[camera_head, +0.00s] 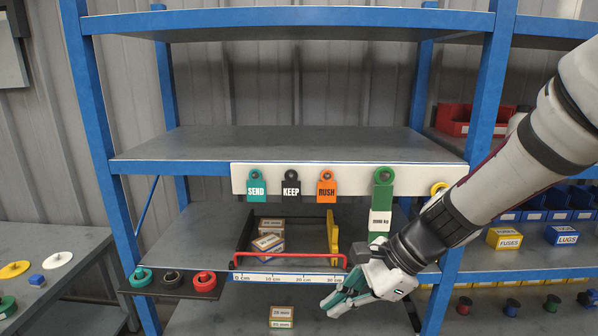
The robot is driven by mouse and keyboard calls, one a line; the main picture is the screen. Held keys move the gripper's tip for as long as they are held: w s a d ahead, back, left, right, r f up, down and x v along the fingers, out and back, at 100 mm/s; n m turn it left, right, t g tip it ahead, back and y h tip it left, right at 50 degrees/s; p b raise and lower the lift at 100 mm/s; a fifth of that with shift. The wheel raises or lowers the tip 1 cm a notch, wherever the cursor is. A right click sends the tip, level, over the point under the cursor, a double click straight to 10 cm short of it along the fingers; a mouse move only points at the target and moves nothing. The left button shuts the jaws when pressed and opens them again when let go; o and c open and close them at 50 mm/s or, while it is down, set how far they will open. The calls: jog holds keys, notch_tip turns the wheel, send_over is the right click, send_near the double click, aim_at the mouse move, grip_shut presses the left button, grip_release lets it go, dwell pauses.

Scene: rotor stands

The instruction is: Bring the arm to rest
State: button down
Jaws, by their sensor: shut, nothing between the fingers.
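My arm (500,180) reaches in from the right edge, slanting down and left across the blue shelf rack. My gripper (335,303) is at the arm's lower end, in front of the rack's lower part. Its teal fingers are shut and hold nothing. It is just below the right end of the ruler strip (285,278); I cannot tell whether they touch. The wrist hides part of the right side of the lower shelf.
A dark drawer (240,240) with a red handle (290,254) holds several small boxes (268,242). Tags hang from a white rail (340,181), with a long green tag (382,195) near my arm. More boxes (282,317) stand below. The middle shelf (270,143) is bare.

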jog(key=s+d+r+n+t+h, duration=0.4)
jog(key=s+d+r+n+h, duration=0.3)
jog(key=s+d+r+n, duration=0.5)
jog(key=shift+s+r+n+t+h, duration=0.3)
jog(key=shift+s+n+h, duration=0.1)
jog(key=shift+s+n, duration=1.25)
